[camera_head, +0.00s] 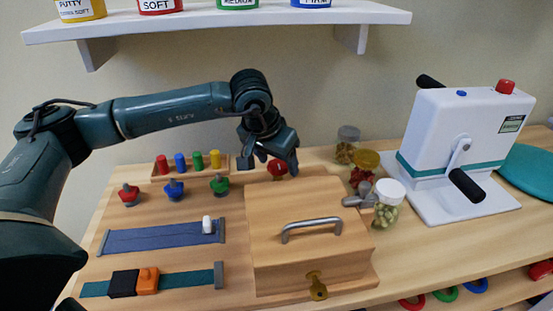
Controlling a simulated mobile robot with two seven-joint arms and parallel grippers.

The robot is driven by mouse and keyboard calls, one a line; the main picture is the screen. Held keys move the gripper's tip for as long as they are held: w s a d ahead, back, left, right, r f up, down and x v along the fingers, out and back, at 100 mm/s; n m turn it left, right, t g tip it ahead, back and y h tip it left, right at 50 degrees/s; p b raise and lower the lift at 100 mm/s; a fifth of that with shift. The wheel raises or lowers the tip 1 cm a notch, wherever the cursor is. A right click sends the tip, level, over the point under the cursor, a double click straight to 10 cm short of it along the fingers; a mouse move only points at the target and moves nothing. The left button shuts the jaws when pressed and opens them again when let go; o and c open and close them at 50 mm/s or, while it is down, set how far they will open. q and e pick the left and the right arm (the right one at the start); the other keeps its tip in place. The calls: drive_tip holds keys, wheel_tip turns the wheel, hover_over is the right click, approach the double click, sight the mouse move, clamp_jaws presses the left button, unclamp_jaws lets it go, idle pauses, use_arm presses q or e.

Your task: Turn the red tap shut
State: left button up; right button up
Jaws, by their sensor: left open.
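A red knob-like piece (278,168) shows just under and behind my left gripper (280,160), partly hidden by its fingers. It stands at the back edge of the wooden box, and I cannot tell whether the fingers touch it. A second red knob (129,193) on a grey base stands on the board at the left, in a row with a blue knob (174,188) and a green knob (219,183). Which red one is the tap, and how far it is turned, I cannot tell. My left gripper is open, pointing down. My right gripper is not in view.
A wooden box with a metal handle (311,224) stands mid-bench. Coloured pegs in a rack (190,163) are behind the knobs. Jars (388,206) and a white crank machine (465,135) stand to the right. A shelf (215,19) hangs above.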

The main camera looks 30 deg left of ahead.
use_arm(q)
drive_tip(key=v, duration=1.3)
drive_tip(key=shift+p, duration=0.35)
drive_tip(key=shift+s+d+r, duration=0.1)
